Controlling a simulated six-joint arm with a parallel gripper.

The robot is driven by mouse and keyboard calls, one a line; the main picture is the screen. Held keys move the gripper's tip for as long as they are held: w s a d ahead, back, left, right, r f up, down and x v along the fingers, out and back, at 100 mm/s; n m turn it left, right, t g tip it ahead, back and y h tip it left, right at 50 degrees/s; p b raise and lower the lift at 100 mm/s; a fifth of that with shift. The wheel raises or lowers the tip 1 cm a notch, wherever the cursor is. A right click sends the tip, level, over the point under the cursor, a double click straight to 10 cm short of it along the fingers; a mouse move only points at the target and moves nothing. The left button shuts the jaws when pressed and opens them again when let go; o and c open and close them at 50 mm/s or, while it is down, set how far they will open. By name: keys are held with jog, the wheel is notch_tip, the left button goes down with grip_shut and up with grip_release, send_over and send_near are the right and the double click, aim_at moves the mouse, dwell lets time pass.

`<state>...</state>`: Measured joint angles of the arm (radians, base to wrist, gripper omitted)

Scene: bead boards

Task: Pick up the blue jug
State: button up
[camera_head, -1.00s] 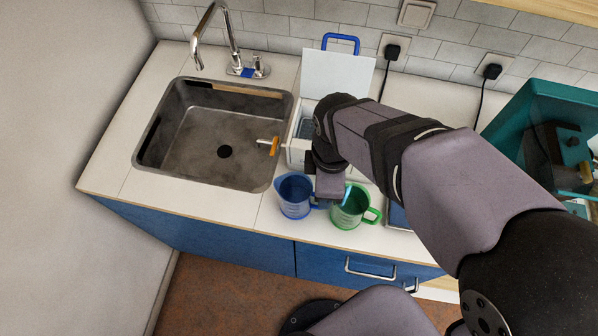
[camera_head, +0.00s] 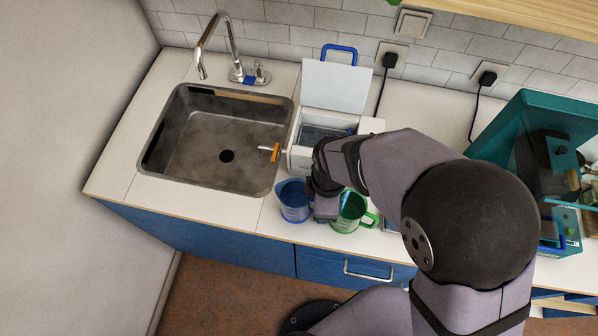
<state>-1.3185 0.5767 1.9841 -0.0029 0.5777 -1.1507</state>
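The blue jug (camera_head: 293,203) stands upright on the white counter, near the front edge and to the right of the sink. My gripper (camera_head: 324,209) is right beside it, between it and a green jug (camera_head: 352,213). The gripper covers the right side of the blue jug, where its handle shows in part in the earlier view. The fingers are too small and hidden to tell whether they are open or shut, or whether they touch the handle.
The sink (camera_head: 215,140) lies to the left, with a tap (camera_head: 235,60) behind it. A white box with a raised lid (camera_head: 336,85) stands behind the jugs. An orange-handled tool (camera_head: 275,152) sits at the sink's right rim. A teal case (camera_head: 540,135) is at the right.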

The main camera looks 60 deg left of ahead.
jog(key=shift+c, duration=0.5)
grip_shut()
dwell(1.0)
